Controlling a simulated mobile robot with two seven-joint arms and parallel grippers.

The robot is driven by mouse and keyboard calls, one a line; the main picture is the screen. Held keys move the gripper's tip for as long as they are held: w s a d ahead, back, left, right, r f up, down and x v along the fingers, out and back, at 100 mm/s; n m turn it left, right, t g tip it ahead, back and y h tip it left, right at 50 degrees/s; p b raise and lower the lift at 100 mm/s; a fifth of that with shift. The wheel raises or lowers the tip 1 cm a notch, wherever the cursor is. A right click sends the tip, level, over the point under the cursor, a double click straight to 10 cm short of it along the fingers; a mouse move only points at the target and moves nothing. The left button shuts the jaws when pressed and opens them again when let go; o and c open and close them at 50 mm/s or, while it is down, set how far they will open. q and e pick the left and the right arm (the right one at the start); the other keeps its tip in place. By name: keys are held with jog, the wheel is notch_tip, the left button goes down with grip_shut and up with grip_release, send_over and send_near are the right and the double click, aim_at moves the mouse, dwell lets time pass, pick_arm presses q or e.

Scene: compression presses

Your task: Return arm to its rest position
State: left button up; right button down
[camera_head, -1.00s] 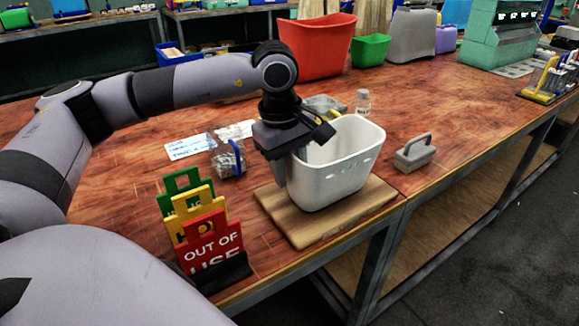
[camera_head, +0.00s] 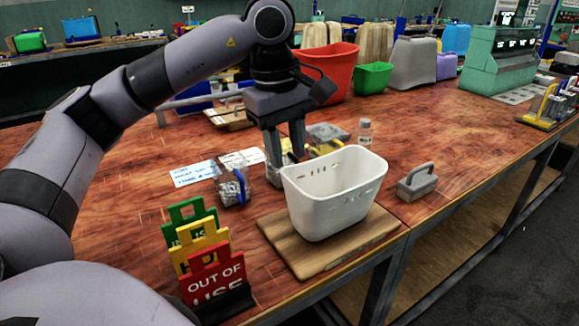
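My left arm (camera_head: 150,85) comes in from the left, bent up and over the workbench. My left gripper (camera_head: 286,160) points down, empty, with its two fingers apart. It hangs behind and to the left of a white bin (camera_head: 335,205), apart from its rim as far as I can see. The white bin stands upright on a wooden board (camera_head: 275,228). My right gripper is not in view.
Green, yellow and red signs (camera_head: 215,280) stand at the front left. A grey block with a handle (camera_head: 417,183) lies right of the bin. A clear bottle (camera_head: 365,132) stands behind it. A red bin (camera_head: 325,72) and a green bin (camera_head: 373,78) are farther back.

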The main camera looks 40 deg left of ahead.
pick_arm(q)
jog(key=shift+r, duration=0.5)
